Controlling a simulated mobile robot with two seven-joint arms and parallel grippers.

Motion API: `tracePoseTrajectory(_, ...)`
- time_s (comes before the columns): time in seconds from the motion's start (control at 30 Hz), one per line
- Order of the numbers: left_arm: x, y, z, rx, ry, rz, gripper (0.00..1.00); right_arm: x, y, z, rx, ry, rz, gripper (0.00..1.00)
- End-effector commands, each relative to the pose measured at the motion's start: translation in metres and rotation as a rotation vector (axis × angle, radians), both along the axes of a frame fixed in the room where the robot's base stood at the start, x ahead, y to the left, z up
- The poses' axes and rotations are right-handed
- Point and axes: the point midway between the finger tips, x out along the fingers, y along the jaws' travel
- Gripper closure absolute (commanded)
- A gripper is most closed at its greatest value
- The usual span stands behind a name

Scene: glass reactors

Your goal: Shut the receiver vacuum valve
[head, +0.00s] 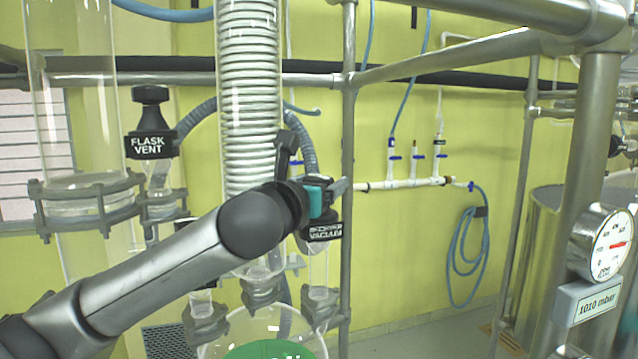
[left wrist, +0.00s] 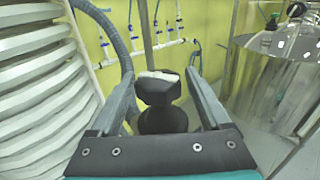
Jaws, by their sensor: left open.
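The receiver vacuum valve has a black label collar (head: 325,231) on a glass neck in the head view, partly covered by my left gripper. The word VACUUM can be read on it; the upper line is hard to read. My left gripper (head: 315,172) is open at the valve's top. In the left wrist view the black valve knob (left wrist: 158,90) stands between the two spread fingers of my left gripper (left wrist: 159,76), with a gap visible at the sides. Whether a finger touches it I cannot tell. My right gripper is in neither view.
A ribbed glass condenser column (head: 249,95) stands close to the left of the gripper. A metal post (head: 348,120) rises just right of it. The flask vent valve (head: 151,145) is further left. A gauge (head: 600,243) is at the right.

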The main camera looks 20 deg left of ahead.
Motion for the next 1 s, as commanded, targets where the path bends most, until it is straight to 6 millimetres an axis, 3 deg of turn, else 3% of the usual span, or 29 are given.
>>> tracePoseTrajectory(0.37,0.0006,-0.0006,0.001,0.0,-0.001,0.053,0.18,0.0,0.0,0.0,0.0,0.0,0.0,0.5)
tracePoseTrajectory(1.0,0.0003,-0.0019,0.0014,-0.002,-0.003,0.635,0.18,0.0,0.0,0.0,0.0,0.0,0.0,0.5)
